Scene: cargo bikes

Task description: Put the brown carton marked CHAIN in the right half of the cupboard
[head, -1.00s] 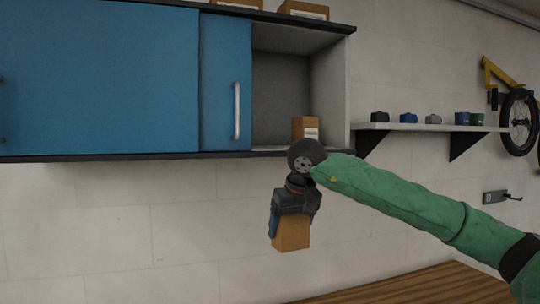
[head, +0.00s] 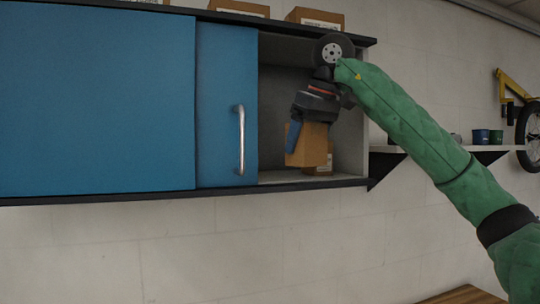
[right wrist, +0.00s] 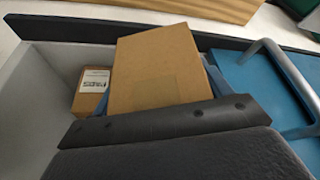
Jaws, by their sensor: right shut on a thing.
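My right gripper (head: 306,127) is shut on a brown carton (head: 311,146), which hangs below it, slightly tilted, in front of the cupboard's open right half. The held carton also fills the middle of the right wrist view (right wrist: 157,70); no CHAIN mark is readable on the faces I see. The cupboard (head: 355,183) is on the wall, its blue sliding door (head: 227,110) covering the part left of the opening. A second brown carton (head: 325,170) stands inside, partly hidden behind the held one; its white label shows in the right wrist view (right wrist: 92,87). My left gripper is not in view.
A vertical metal handle (head: 240,140) stands out from the door, left of the held carton. Brown cartons (head: 315,17) sit on top of the cupboard. A wall shelf (head: 490,148) with small pots is to the right.

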